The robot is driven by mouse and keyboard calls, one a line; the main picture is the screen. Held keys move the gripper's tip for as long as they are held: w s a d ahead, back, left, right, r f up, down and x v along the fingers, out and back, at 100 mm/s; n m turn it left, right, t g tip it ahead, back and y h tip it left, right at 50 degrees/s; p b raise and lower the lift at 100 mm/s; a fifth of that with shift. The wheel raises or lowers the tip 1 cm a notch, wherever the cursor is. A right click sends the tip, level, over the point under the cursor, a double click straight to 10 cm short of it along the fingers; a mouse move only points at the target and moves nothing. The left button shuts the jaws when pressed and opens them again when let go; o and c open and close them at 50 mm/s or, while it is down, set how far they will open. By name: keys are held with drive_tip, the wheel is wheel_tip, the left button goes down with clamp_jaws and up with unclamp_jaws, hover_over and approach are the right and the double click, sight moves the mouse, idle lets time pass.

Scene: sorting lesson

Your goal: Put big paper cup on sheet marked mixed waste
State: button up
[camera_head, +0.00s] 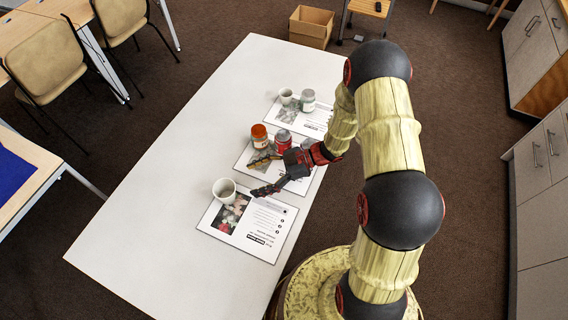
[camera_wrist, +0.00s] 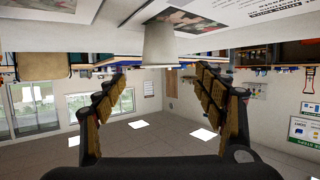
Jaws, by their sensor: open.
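The big paper cup (camera_head: 224,190), plain white, stands upright at the upper left corner of the nearest printed sheet (camera_head: 262,238). It seems to overlap that corner. Three printed sheets lie on the white table; their labels are too small to read, so I cannot tell which says mixed waste. My gripper (camera_head: 266,175) is open and empty, low over the table, its fingers pointing left toward the cup but apart from it. In the wrist view, which is upside down, the cup (camera_wrist: 160,45) shows between and beyond the open fingers (camera_wrist: 160,78).
An orange-lidded jar (camera_head: 259,136) and a red can (camera_head: 283,141) stand on the middle sheet (camera_head: 300,184), beside my gripper. A smaller white cup (camera_head: 286,97) and a glass jar (camera_head: 308,100) stand at the far sheet (camera_head: 319,126). The table's left side (camera_head: 150,230) is clear.

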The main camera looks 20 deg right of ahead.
drive_tip(key=w+d+r+m+t+h, duration=0.25)
drive_tip(key=w+d+r, duration=0.2)
drive_tip(key=w, duration=0.25)
drive_tip(key=w+d+r+m+t+h, duration=0.1)
drive_tip(key=w+d+r+t+h, duration=0.25)
drive_tip(key=w+r, duration=0.3)
drive_tip(key=d+r+m+t+h, duration=0.3)
drive_tip(key=d+r+m+h, duration=0.45)
drive_tip(key=r, duration=0.85)
drive_tip(key=s+d+r+m+g+h, duration=0.1)
drive_tip(key=s+d+r+h, duration=0.15)
drive_tip(key=s, duration=0.35)
drive_tip(key=s+d+r+m+g+h, duration=0.1)
drive_tip(key=s+d+r+m, duration=0.15)
drive_tip(key=s, duration=0.35)
drive_tip(key=s+a+m+g+y, duration=0.1)
drive_tip(key=s+a, duration=0.3)
drive_tip(key=s, duration=0.5)
drive_tip(key=s+a+m+g+y, duration=0.1)
drive_tip(key=s+a, duration=0.3)
drive_tip(key=s, duration=0.6)
drive_tip(key=shift+s+a+r+g+y, duration=0.2)
drive_tip(key=shift+s+g+y, duration=0.1)
drive_tip(key=shift+g+y, duration=0.15)
